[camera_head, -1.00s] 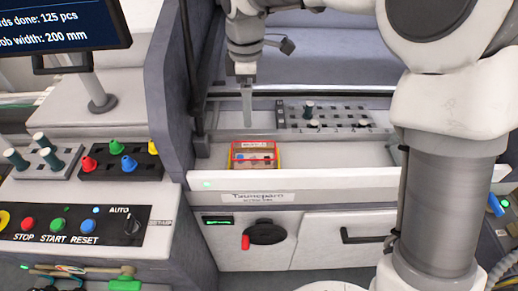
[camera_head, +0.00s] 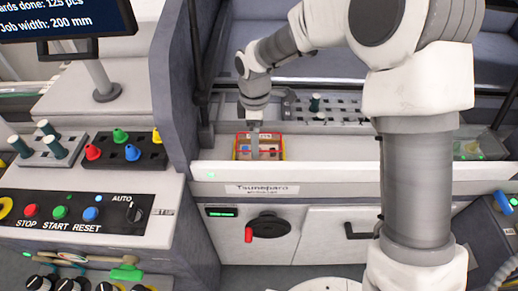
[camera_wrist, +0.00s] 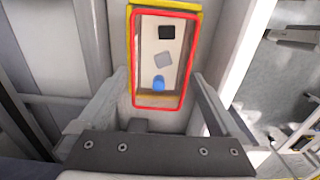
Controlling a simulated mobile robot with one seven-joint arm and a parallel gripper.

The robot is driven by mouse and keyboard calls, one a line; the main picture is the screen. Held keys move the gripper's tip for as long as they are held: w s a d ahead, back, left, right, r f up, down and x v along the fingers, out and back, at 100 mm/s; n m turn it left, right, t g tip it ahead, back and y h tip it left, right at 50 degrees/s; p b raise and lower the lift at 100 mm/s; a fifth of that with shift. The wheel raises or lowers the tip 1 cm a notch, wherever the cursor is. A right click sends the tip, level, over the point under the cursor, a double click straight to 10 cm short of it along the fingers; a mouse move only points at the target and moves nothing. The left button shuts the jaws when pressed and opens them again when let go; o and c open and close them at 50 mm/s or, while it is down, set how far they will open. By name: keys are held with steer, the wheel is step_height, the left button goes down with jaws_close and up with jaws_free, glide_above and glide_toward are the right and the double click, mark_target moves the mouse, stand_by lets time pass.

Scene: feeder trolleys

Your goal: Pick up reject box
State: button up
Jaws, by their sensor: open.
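The reject box (camera_head: 281,147) is a small open box with a red rim and yellow edges. It sits on the white ledge of the machine, partly hidden behind my gripper (camera_head: 254,150). In the wrist view the box (camera_wrist: 157,105) shows its inside, with a black piece, a grey piece and a blue piece. My gripper (camera_wrist: 160,84) is open and empty. Its fingers stand on either side of the box's near end, apart from it as far as I can tell. Their exact height over the box is unclear.
A perforated rack (camera_head: 340,112) with dark pegs stands behind the box to the right. A grey side wall (camera_head: 175,95) rises to the left. A control panel (camera_head: 75,212) and a tray of coloured nozzles (camera_head: 125,151) lie further left. The ledge right of the box is clear.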

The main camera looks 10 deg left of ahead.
step_height(320, 180, down, 2)
steer(key=shift+f, duration=0.25)
steer(key=c, duration=1.1)
steer(key=shift+c, duration=0.2)
steer(key=shift+r, duration=0.2)
steer(key=shift+w+r, duration=0.1)
steer(key=shift+r, duration=0.55)
step_height(320, 180, up, 3)
steer(key=shift+d+f, duration=0.1)
steer(key=s+d+r, duration=0.3)
steer(key=d+r, duration=0.3)
steer(key=d, duration=0.5)
steer(key=shift+s+r+p, duration=0.25)
steer(key=shift+r+p, duration=0.05)
steer(key=shift+p, duration=0.15)
